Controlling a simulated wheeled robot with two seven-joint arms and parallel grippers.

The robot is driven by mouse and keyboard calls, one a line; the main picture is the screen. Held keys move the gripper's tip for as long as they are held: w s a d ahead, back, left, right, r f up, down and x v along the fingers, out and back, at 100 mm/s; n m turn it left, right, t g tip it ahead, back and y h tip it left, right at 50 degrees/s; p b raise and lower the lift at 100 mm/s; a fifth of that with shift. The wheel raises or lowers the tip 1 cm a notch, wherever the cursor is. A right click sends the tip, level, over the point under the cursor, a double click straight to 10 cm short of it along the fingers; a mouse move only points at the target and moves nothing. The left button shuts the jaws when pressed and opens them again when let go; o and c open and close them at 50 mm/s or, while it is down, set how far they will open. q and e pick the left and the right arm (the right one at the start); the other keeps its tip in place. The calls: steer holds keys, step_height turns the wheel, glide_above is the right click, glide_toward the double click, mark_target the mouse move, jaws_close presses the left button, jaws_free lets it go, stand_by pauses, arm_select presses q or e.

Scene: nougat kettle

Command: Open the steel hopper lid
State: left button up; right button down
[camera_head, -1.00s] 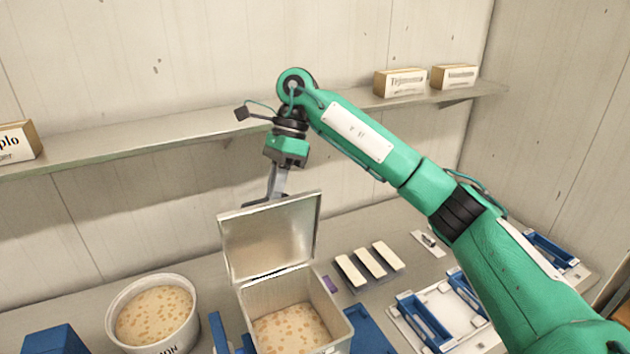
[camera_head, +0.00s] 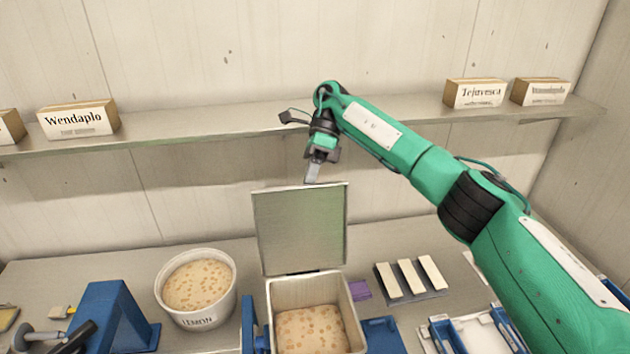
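The steel hopper (camera_head: 352,318) stands at the bottom middle of the head view, filled with a pale mix with brown bits. Its lid (camera_head: 300,230) is up, standing about upright at the hopper's back edge, with its inner face toward me. My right gripper (camera_head: 312,173) is above the lid's top edge, pointing down. I cannot tell whether it touches the lid. Its fingers look close together, but their gap is not clear. My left gripper is not in view.
A white tub marked LEMON (camera_head: 197,310) stands left of the hopper, beside a blue stand (camera_head: 112,315). White bars (camera_head: 411,277) lie to the right. A wall shelf (camera_head: 215,137) with a Wendaplo box (camera_head: 78,119) runs behind my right arm.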

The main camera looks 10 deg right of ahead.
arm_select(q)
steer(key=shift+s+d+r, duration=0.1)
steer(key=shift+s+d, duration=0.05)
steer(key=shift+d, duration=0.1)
arm_select(e)
steer(key=shift+d+f, duration=0.15)
steer(key=shift+f, duration=0.3)
steer(key=c, duration=1.5)
jaws_free()
steer(key=shift+w, duration=0.15)
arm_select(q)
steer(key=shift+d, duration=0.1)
arm_select(e)
steer(key=shift+w+r, duration=0.1)
steer(key=shift+w, duration=0.05)
steer(key=shift+r, duration=0.15)
steer(key=shift+s, duration=0.25)
